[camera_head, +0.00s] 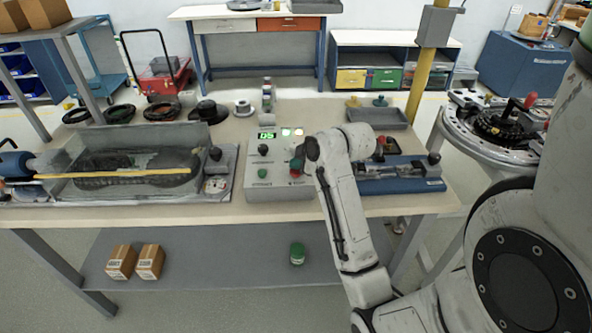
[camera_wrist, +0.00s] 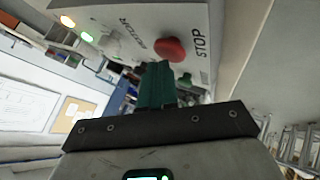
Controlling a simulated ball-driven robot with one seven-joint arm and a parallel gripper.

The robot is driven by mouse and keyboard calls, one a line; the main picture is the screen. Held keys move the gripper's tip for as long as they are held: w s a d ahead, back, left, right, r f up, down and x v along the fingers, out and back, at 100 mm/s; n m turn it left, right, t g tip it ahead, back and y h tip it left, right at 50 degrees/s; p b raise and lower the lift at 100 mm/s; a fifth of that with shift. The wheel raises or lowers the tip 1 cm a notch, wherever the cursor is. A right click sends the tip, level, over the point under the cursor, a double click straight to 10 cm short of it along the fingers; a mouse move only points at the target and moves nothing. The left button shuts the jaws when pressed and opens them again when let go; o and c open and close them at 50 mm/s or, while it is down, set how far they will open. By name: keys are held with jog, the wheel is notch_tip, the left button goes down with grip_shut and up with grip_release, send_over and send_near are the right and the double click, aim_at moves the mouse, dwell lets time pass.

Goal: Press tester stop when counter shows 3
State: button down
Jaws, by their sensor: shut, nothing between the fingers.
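The grey tester box (camera_head: 277,190) stands on the bench with a lit green counter (camera_head: 267,135) that appears to read 05. Its red stop button (camera_head: 294,173) is low on the right of the panel. The wrist view shows the red button (camera_wrist: 170,49) beside the word STOP. My gripper (camera_head: 297,163) is over the right side of the panel, partly hidden by my arm. In the wrist view my gripper's green fingers (camera_wrist: 157,70) are shut and empty, with their tips close to the button. I cannot tell whether they touch it.
A green button (camera_head: 262,173) and black knob (camera_head: 263,149) sit left on the panel. A clear-sided belt rig (camera_head: 130,170) is to the left, a blue vise-like fixture (camera_head: 400,178) to the right. A signal tower (camera_head: 267,95) stands behind the box.

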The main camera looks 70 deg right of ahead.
jog(key=shift+f, duration=0.4)
dwell(0.6)
jog(key=shift+r+p, duration=0.85)
jog(key=shift+r, duration=0.15)
jog(key=shift+r, duration=0.1)
notch_tip(320, 180, up, 5)
jog(key=p, duration=0.5)
